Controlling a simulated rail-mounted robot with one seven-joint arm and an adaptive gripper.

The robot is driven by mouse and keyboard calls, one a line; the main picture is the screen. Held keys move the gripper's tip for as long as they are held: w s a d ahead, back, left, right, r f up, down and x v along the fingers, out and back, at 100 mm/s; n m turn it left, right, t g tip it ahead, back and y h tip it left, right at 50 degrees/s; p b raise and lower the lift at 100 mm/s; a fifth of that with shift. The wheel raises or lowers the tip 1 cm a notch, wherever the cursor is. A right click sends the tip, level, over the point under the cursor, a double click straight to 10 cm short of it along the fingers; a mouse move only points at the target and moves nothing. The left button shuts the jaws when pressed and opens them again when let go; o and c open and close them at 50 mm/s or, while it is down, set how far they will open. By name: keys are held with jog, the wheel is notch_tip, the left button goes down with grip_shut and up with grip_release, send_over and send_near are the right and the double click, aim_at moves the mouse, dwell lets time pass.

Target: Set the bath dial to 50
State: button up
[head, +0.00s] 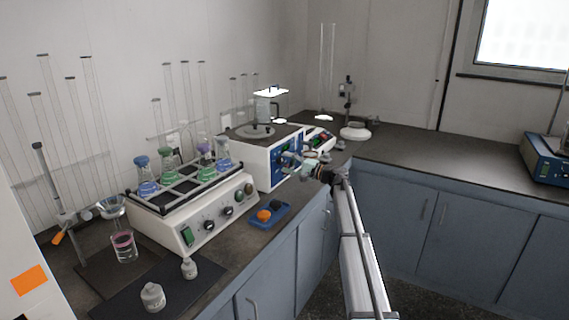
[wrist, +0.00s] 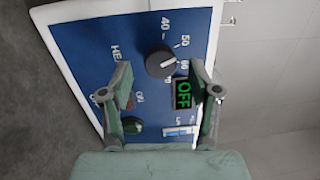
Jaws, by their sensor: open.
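The bath (head: 263,165) is a white box with a blue front panel, on the left counter in the head view. In the wrist view its panel (wrist: 90,50) fills the middle. The bath dial (wrist: 161,62) is a dark round knob with a white pointer line, pointing right, roughly towards the 60 mark. The 40 and 50 marks sit above and to its upper right. A green display (wrist: 183,94) reads OFF. My gripper (wrist: 160,72) is open, its fingers in front of the panel on either side of the dial's picture position. Contact cannot be told.
A dark button (wrist: 132,125) and a small light-blue switch (wrist: 181,132) sit lower on the panel. A shaker with flasks (head: 190,205) stands left of the bath. A blue tray (head: 268,216) lies in front. The right counter (head: 450,165) is mostly clear.

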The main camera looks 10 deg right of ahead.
jog(key=v, duration=1)
jog(key=shift+s, duration=0.1)
